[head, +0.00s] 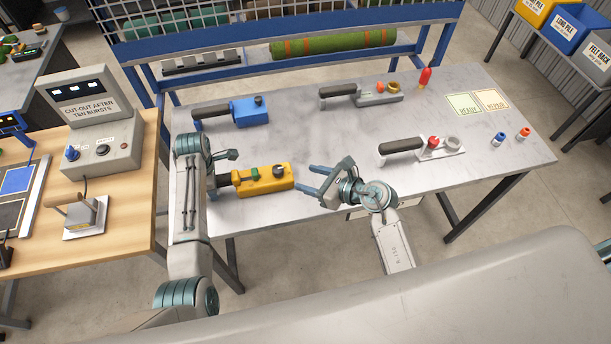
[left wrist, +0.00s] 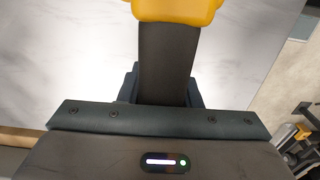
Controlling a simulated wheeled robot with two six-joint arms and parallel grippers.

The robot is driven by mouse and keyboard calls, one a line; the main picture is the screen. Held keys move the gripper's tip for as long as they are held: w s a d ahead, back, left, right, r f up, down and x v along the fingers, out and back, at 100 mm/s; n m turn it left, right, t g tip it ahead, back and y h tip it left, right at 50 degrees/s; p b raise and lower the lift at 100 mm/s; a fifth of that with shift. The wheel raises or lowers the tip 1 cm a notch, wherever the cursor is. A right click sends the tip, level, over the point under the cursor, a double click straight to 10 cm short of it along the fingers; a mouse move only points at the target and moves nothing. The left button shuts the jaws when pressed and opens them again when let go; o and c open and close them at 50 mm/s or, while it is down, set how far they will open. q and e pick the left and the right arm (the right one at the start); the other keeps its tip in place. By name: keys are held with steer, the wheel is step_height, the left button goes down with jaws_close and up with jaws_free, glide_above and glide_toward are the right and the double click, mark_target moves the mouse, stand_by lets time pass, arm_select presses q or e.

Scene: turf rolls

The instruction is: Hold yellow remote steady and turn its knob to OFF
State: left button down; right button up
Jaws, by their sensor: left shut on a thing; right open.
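The yellow remote (head: 265,181) lies on the grey table, left of centre, with its black handle pointing left. A dark knob (head: 279,171) stands on its right part; its setting is too small to read. My left gripper (head: 233,170) is shut on the handle. In the left wrist view the black handle (left wrist: 168,55) runs between the jaws to the yellow body (left wrist: 175,8). My right gripper (head: 312,180) is open and empty, its fingers pointing left, just right of the remote and apart from it.
On the grey table (head: 335,135) lie a blue remote (head: 251,111), a grey one (head: 380,95) and a white one (head: 440,149). A red-tipped piece (head: 425,78) stands at the back. A cut-out box (head: 97,120) stands on the wooden table at left.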

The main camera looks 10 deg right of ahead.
arm_select(q)
steer(key=c, duration=1.2)
jaws_free()
steer(key=shift+c, duration=0.2)
steer(key=shift+o, duration=1.4)
